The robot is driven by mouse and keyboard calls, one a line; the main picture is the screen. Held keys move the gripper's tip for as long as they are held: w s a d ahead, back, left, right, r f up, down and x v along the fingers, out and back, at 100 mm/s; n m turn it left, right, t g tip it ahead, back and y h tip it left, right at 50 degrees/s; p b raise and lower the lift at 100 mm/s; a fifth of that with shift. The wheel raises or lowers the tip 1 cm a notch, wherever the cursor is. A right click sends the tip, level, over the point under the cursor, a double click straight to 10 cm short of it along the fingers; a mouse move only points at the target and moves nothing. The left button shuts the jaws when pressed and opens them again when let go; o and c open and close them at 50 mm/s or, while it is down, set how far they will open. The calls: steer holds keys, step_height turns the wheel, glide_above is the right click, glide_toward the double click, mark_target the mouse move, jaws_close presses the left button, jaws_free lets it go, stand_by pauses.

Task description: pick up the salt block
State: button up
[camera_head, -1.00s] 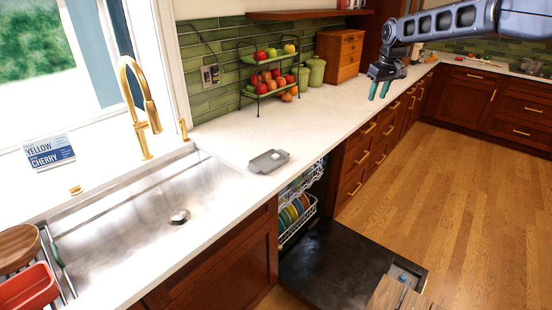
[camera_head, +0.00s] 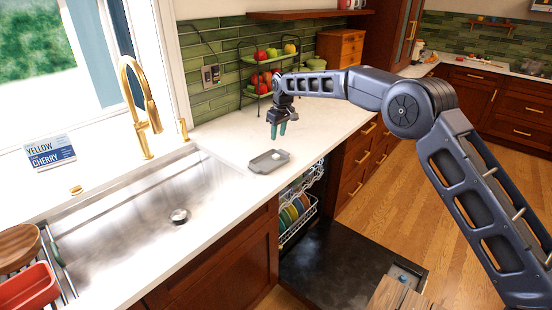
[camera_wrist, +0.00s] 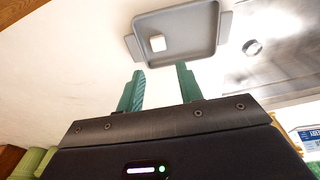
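The salt block looks to be the small white block (camera_head: 277,156) on a grey tray (camera_head: 258,165) on the counter, right of the sink. In the wrist view the white block (camera_wrist: 158,43) lies on the left part of the tray (camera_wrist: 190,20). My gripper (camera_head: 278,131) hangs above and just behind the tray, pointing down. Its two green fingers are apart with nothing between them, as the wrist view (camera_wrist: 160,80) also shows. The block is clear of the fingers.
The sink (camera_head: 150,210) with a gold faucet (camera_head: 140,100) is left of the tray. A fruit stand (camera_head: 262,80) stands behind my arm. The open dishwasher door (camera_head: 330,265) is below the counter at the right. White counter around the tray is bare.

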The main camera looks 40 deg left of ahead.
mark_target(276, 156)
steer(key=f, duration=0.7)
steer(key=a+f, duration=0.1)
steer(key=f, duration=0.2)
steer(key=shift+w+a+f, duration=0.1)
steer(key=shift+w+f, duration=0.1)
steer(key=shift+f, duration=0.1)
steer(key=c, duration=0.7)
